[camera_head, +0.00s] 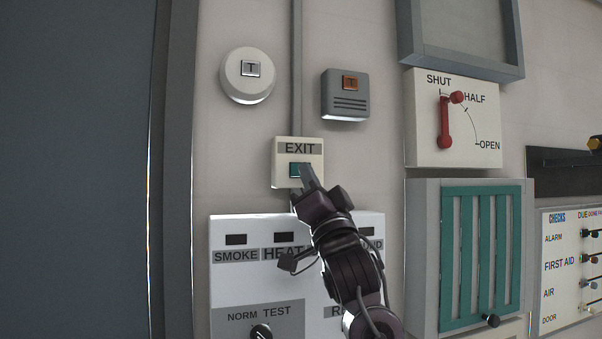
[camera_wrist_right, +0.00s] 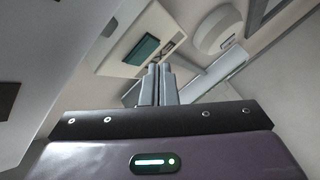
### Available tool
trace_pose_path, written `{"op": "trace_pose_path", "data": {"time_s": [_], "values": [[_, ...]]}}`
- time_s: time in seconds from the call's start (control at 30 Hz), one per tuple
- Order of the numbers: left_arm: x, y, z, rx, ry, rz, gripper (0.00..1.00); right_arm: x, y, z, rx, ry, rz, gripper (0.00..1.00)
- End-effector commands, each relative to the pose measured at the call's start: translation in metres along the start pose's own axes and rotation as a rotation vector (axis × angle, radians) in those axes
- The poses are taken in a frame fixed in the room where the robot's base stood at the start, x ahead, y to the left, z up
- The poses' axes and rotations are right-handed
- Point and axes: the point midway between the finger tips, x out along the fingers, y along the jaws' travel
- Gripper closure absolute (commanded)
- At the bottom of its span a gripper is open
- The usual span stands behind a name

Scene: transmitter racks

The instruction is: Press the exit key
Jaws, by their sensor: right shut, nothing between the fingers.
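The exit key is a small green key (camera_head: 298,170) on a cream wall box labelled EXIT (camera_head: 283,148) in the head view. In the right wrist view the green key (camera_wrist_right: 141,50) shows beyond and a little left of the fingertips. My right gripper (camera_head: 308,174) is shut and empty, its fingertips in front of the right part of the key. The wrist view shows its two fingers (camera_wrist_right: 159,72) together, seemingly short of the box; whether they touch the key I cannot tell. My left gripper is not in view.
Below the box is a white panel (camera_head: 228,284) with SMOKE and HEAT labels, partly behind my arm. A round unit (camera_head: 236,90) and a grey sounder (camera_head: 345,109) sit above. A red lever (camera_head: 444,125) and a green-slatted unit (camera_head: 425,255) are to the right.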

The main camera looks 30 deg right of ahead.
Motion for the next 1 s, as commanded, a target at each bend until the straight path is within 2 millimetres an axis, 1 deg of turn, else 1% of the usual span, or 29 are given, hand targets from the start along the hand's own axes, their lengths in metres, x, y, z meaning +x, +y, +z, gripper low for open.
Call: {"op": "trace_pose_path", "data": {"time_s": [0.03, 0.1, 0.4, 1.0], "values": [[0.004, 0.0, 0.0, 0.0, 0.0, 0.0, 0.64, -0.006, -0.002, -0.002, 0.0, 0.0, 0.0, 1.0], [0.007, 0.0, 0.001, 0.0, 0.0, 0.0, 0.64, -0.011, -0.006, -0.005, 0.0, 0.0, -0.001, 1.0], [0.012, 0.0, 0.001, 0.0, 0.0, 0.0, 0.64, -0.027, -0.018, -0.018, -0.001, 0.0, 0.0, 1.0], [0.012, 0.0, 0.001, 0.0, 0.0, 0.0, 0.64, -0.028, -0.019, -0.019, -0.001, 0.0, 0.0, 1.0]]}}
